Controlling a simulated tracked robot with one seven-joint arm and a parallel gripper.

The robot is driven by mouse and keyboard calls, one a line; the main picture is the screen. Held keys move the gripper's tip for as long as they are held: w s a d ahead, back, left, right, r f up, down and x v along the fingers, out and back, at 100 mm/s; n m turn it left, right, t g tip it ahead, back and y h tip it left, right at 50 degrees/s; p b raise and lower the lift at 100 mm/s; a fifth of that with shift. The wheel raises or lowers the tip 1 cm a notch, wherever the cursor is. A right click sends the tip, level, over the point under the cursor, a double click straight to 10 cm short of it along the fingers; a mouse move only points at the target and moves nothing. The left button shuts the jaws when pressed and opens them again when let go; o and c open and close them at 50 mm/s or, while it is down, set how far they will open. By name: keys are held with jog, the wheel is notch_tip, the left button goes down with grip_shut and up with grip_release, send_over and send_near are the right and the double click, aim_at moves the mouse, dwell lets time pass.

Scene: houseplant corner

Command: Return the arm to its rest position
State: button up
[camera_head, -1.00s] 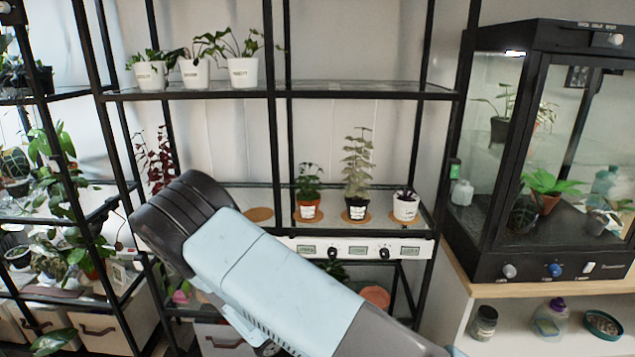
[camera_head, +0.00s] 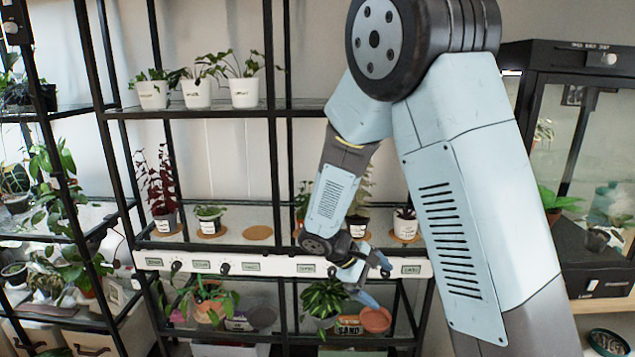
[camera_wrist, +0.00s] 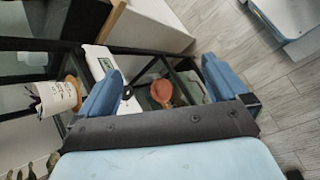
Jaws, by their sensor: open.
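My arm rises at the right of the head view, bends at its top, and comes down in front of the shelf rack. My gripper (camera_head: 366,280) is at its lower end, in front of the white control strip (camera_head: 280,267). In the wrist view the two blue fingers of my gripper (camera_wrist: 163,88) stand wide apart with nothing between them in their grasp. A terracotta dish (camera_wrist: 161,90) shows beyond the fingers, apart from them. My arm hides part of the middle shelf and of the glass cabinet.
The middle shelf holds several potted plants, among them a red-leaved plant (camera_head: 160,190) and a small green one (camera_head: 209,217). A bare cork coaster (camera_head: 258,233) lies beside them. The glass cabinet (camera_head: 590,150) stands at right. Open tiled floor (camera_wrist: 245,75) shows in the wrist view.

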jog(key=s+d+r+m+t+y, duration=0.2)
jog(key=s+d+r+m+y, duration=0.2)
jog(key=s+r, duration=0.6)
jog(key=s+d+r+m+t+y, duration=0.2)
jog(key=s+d+r+m+y, duration=0.2)
jog(key=s+r, duration=0.7)
jog(key=shift+d+r+m+t, duration=0.3)
jog(key=shift+d+r+m, duration=0.35)
jog(key=shift+r+m, duration=0.65)
jog(key=shift+r, duration=0.1)
